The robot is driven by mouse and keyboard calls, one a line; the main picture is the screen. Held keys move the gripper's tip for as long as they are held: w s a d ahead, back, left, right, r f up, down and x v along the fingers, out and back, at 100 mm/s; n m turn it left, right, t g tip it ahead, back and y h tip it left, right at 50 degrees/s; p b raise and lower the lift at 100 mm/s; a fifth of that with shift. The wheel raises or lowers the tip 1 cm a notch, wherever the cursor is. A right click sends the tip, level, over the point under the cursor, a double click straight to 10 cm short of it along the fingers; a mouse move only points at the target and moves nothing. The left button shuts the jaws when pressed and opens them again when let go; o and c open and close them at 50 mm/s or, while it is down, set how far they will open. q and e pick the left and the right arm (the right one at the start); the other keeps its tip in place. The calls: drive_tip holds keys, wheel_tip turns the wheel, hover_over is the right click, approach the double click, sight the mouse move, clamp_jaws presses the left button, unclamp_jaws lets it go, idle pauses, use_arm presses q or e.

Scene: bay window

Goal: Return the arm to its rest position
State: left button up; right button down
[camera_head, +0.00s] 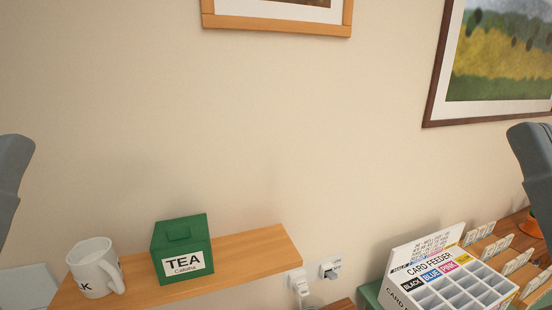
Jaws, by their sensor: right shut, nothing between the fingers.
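My right arm and gripper (537,175) show as a grey shape at the right edge, in front of the wall and above the right end of the card feeder area. The right gripper is shut and empty; its fingertips are mostly cut off by the frame. A grey part of my left arm (12,180) shows at the left edge, and the left gripper's fingers are out of view. Both arms are apart from the things on the shelf.
A wooden shelf (255,250) holds a white mug (92,268) and a green TEA box (180,245). A card feeder (440,285) with several compartments stands at lower right. Wall sockets (330,268) are between them. Framed pictures (497,60) hang above; the middle wall is clear.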

wheel_tip(320, 180, up, 37)
drive_tip(key=n+p, duration=0.1)
drive_tip(key=p, duration=3.7)
drive_tip(key=shift+w+r+y, duration=0.15)
drive_tip(key=shift+r+y, duration=0.05)
drive_tip(key=shift+y, duration=0.1)
drive_tip(key=shift+a, duration=0.1)
